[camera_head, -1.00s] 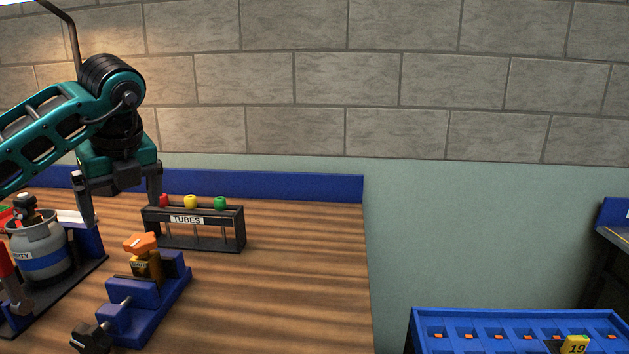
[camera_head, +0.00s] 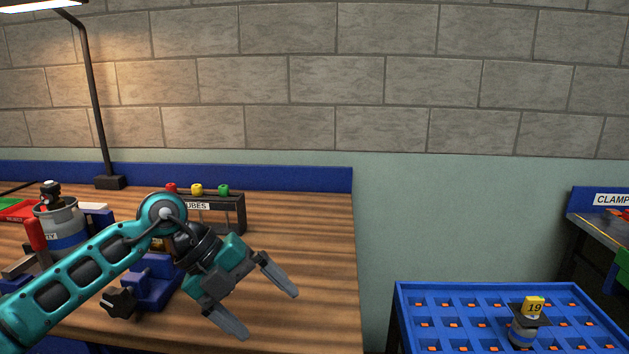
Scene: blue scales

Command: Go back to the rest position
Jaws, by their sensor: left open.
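My left gripper (camera_head: 270,312) is open and empty. It hangs over the right front part of the wooden bench (camera_head: 310,230), with its fingers pointing down and to the right. My left arm comes in from the lower left and hides much of the blue vise-like fixture (camera_head: 153,285) behind it. My right gripper does not show.
A tube rack (camera_head: 236,212) with red, yellow and green caps stands behind my arm. A grey canister (camera_head: 62,225) and a lamp (camera_head: 97,100) are at left. A blue compartment tray (camera_head: 405,295), holding an item tagged 19 (camera_head: 533,308), is at lower right.

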